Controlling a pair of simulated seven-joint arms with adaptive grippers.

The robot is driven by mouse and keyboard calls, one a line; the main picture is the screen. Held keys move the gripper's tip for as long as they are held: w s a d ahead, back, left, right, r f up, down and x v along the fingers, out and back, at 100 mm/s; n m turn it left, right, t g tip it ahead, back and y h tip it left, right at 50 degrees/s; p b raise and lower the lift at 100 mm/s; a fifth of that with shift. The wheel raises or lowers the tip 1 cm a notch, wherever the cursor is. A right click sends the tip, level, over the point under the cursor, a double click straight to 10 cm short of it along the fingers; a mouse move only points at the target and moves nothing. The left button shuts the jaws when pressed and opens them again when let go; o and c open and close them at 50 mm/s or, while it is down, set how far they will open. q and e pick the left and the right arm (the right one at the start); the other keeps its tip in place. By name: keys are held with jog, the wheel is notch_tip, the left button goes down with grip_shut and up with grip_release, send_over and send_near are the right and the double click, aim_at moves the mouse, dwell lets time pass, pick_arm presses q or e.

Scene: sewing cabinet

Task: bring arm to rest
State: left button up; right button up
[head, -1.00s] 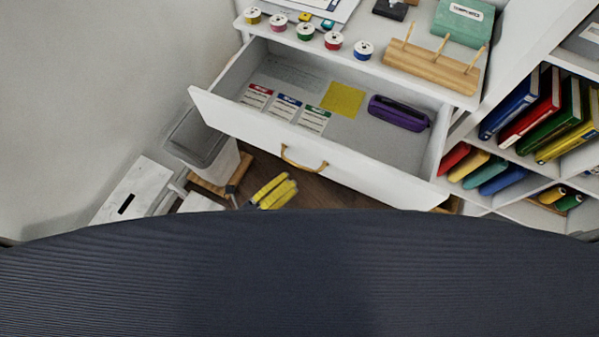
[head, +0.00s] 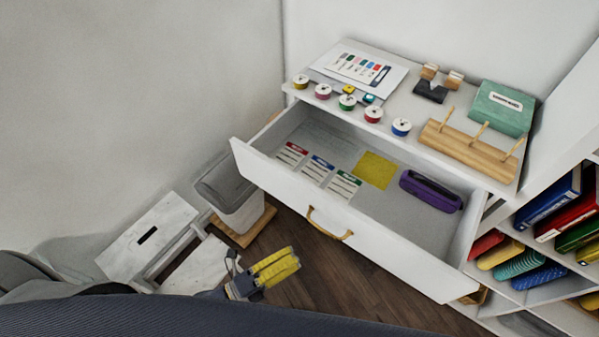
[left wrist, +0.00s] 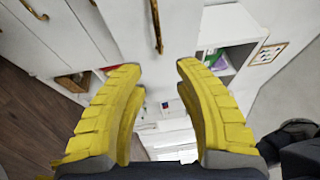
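My left gripper (head: 277,266) has yellow ribbed fingers and is low in front of the cabinet, left of and below the drawer's gold handle (head: 328,225) in the head view. In the left wrist view its two fingers (left wrist: 160,70) are spread with a clear gap and nothing between them. White cabinet fronts with gold handles (left wrist: 157,25) show beyond the fingertips. My right gripper is in neither view.
The white drawer (head: 285,195) stands open, holding three cards, a yellow square (head: 375,170) and a purple case (head: 431,190). Spools line the cabinet top. A grey bin (head: 232,195) and white step stool (head: 150,235) stand left. Wooden floor (head: 370,285) is bare in front.

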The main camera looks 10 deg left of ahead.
pick_arm(q)
jog(key=s+a+f+n+g+y, duration=0.15)
jog(key=a+f+n+y, duration=0.35)
jog(key=f, duration=0.6)
jog(key=s+a+f+n+g+y, duration=0.15)
jog(key=a+f+n, duration=0.45)
jog(key=f, duration=0.6)
jog(key=s+a+f+n+g+y, duration=0.15)
jog(key=a+f+n+y, duration=0.4)
jog(key=f, duration=0.55)
jog(key=s+a+f+n+g+y, duration=0.1)
jog(key=s+a+f+n+g, duration=0.15)
jog(key=s+f, duration=0.45)
jog(key=s+a+f+n+g+y, duration=0.1)
jog(key=s+a+f+n+g, duration=0.2)
jog(key=s+f, duration=0.4)
jog(key=s+d+f+n+g, duration=0.1)
jog(key=s+d+f+n, duration=0.1)
jog(key=s, duration=0.4)
jog(key=shift+s+d+f+n, duration=0.3)
jog(key=shift+s+d+f, duration=0.1)
jog(key=shift+d+f, duration=0.35)
jog(key=shift+a+f, duration=0.1)
jog(key=shift+a, duration=0.05)
dwell(1.7)
